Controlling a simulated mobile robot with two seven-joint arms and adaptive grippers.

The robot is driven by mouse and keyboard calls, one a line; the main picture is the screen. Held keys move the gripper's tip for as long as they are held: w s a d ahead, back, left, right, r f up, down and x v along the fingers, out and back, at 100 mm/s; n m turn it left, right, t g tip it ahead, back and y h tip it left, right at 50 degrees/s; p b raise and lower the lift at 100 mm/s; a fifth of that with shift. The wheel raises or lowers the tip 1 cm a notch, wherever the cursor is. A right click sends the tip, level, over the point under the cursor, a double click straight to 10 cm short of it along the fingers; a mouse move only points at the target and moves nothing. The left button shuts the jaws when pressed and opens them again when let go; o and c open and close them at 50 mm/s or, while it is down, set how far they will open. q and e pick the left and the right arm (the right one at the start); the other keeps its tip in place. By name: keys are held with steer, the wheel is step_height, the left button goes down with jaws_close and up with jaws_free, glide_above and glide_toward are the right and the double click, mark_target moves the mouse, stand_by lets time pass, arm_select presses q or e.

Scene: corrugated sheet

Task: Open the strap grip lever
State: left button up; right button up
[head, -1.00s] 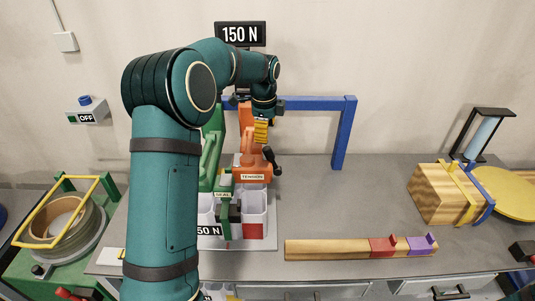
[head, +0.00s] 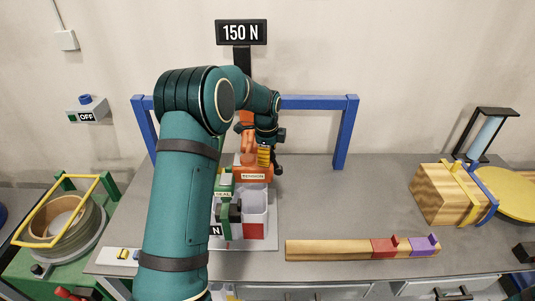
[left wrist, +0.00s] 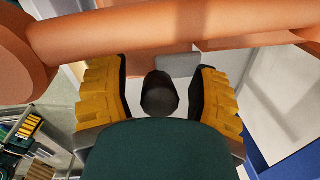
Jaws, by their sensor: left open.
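The orange tool labelled TENSION (head: 253,176) stands on the bench behind the green tool labelled SEAL (head: 224,188). An orange upright part (head: 246,145) rises from it, partly hidden by my arm. A black knob (head: 279,169) shows at its right. My left gripper (head: 264,156), with yellow finger pads, is low beside the orange tool, near the knob. In the left wrist view a dark rounded knob (left wrist: 160,95) lies between the open fingers, with gaps on both sides. An orange bar (left wrist: 180,33) crosses beyond them. I cannot tell which part is the strap grip lever.
A blue frame (head: 345,135) stands around the tools, under a 150 N display (head: 241,32). A wooden bar (head: 325,249) with red and purple blocks lies at the front. A strapped wooden block (head: 440,195) is at right. Bench between is clear.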

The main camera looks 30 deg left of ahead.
arm_select(q)
jaws_close()
arm_select(e)
steer(key=shift+r, duration=0.15)
